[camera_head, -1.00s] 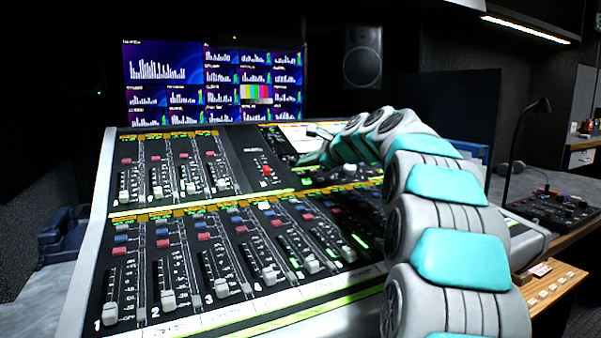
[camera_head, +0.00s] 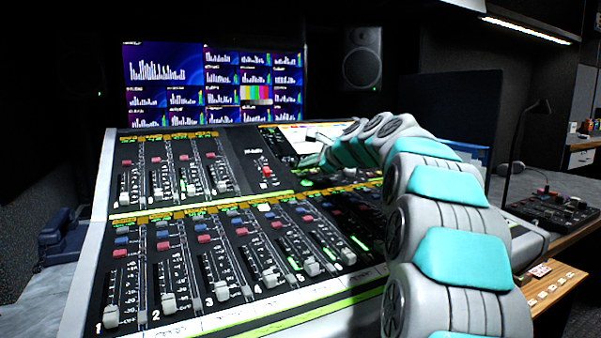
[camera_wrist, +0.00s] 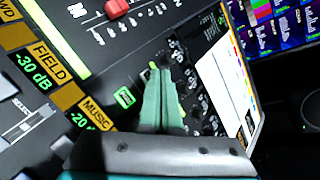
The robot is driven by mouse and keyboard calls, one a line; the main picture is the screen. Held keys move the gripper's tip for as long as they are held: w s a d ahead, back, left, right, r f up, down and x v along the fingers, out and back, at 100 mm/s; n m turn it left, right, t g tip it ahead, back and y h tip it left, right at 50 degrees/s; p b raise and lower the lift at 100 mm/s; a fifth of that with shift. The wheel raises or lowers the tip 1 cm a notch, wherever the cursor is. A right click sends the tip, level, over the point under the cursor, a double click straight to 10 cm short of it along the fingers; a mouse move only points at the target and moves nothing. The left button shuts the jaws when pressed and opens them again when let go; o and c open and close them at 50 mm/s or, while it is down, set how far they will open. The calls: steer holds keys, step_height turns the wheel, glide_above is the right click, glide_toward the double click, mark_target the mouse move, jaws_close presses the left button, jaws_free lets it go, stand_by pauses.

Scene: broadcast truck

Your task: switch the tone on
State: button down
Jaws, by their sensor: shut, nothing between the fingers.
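The mixing console (camera_head: 250,225) fills the middle of the head view. I cannot read a tone label, so I cannot tell which control is the tone switch. A red control (camera_head: 266,171) with white marks beside it sits on the upper centre panel; a red cap (camera_wrist: 116,8) also shows at the top of the wrist view. My gripper (camera_wrist: 158,68) is shut and empty, its green fingertips over the dark panel beside a row of small black knobs (camera_wrist: 198,98). A small green-lit mark (camera_wrist: 123,98) lies left of the fingers. Contact with the panel is unclear.
Several faders with white caps (camera_head: 168,302) cover the console's left and front. A pale screen (camera_wrist: 228,82) lies right of the fingers. Monitors (camera_head: 212,85) and a speaker (camera_head: 362,57) stand behind.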

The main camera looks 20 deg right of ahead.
steer(key=shift+w+f, duration=0.2)
steer(key=shift+f, duration=0.25)
stand_by(0.8)
steer(key=shift+s+r+p, duration=0.35)
steer(key=shift+r+p, duration=0.45)
steer(key=shift+p, duration=0.2)
steer(key=r+p, duration=0.1)
steer(key=s+r+p, duration=0.1)
steer(key=r, duration=0.1)
steer(key=r+p, duration=0.1)
steer(key=p, duration=0.1)
steer(key=shift+s+r, duration=0.2)
steer(key=shift+s, duration=0.25)
stand_by(0.5)
